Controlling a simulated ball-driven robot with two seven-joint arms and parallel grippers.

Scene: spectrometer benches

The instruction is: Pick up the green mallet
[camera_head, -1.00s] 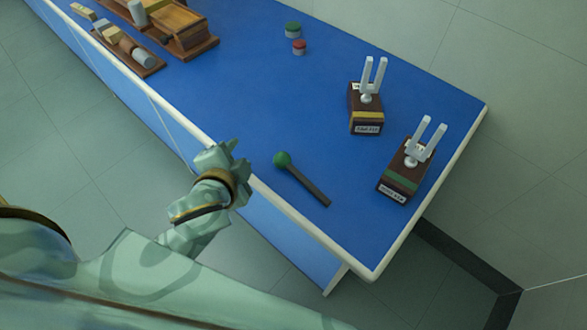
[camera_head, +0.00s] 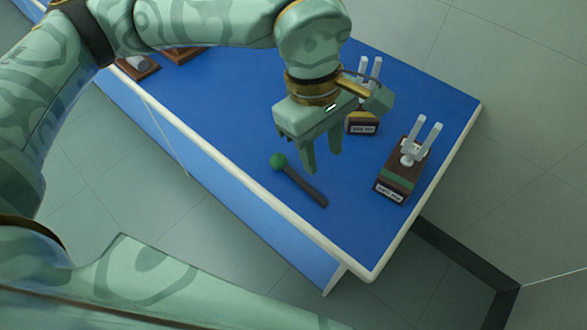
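The green mallet (camera_head: 304,186) lies on the blue table near its front edge, with a round green head at the left and a dark handle running down to the right. My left gripper (camera_head: 323,164) hangs above the table, fingers pointing down, just beyond and above the mallet in the picture. Its two fingers are apart with nothing between them, and it does not appear to touch the mallet. My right gripper is not in view.
Two tuning forks on dark wooden boxes stand to the right: one with a green band (camera_head: 397,182), one with a yellow band (camera_head: 362,122) partly behind my gripper. Wooden items (camera_head: 138,68) at the far left are mostly hidden by my arm. The blue table (camera_head: 240,140) has a white edge.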

